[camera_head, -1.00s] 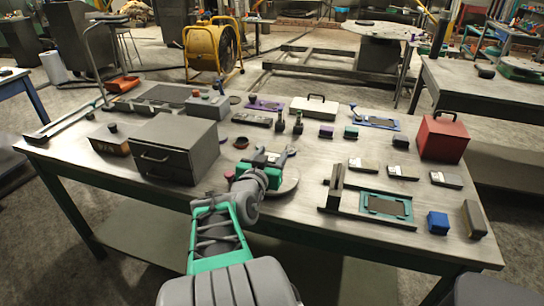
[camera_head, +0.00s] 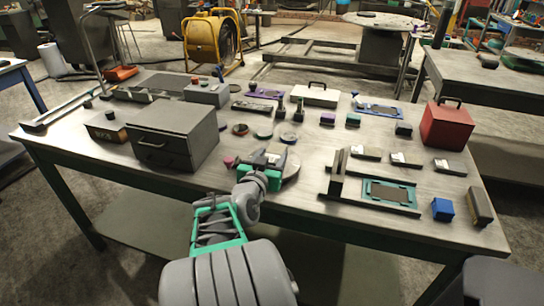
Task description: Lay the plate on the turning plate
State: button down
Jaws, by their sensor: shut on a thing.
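My gripper (camera_head: 262,164) is at the front middle of the table, over the round grey turning plate (camera_head: 291,170). It is shut on a small, light grey, flat piece, which looks like the plate (camera_head: 275,157). The green jaws and my arm hide much of the plate and the near left part of the turning plate. I cannot tell whether the plate touches the turning plate or is held just above it.
A grey drawer box (camera_head: 173,137) stands to the left. A dark fixture with a teal frame (camera_head: 390,194) lies to the right. Small round discs (camera_head: 263,135) lie behind my gripper. A red box (camera_head: 447,124) stands at the far right.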

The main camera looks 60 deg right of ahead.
jog(key=shift+f+b, duration=0.4)
jog(key=shift+b, duration=0.15)
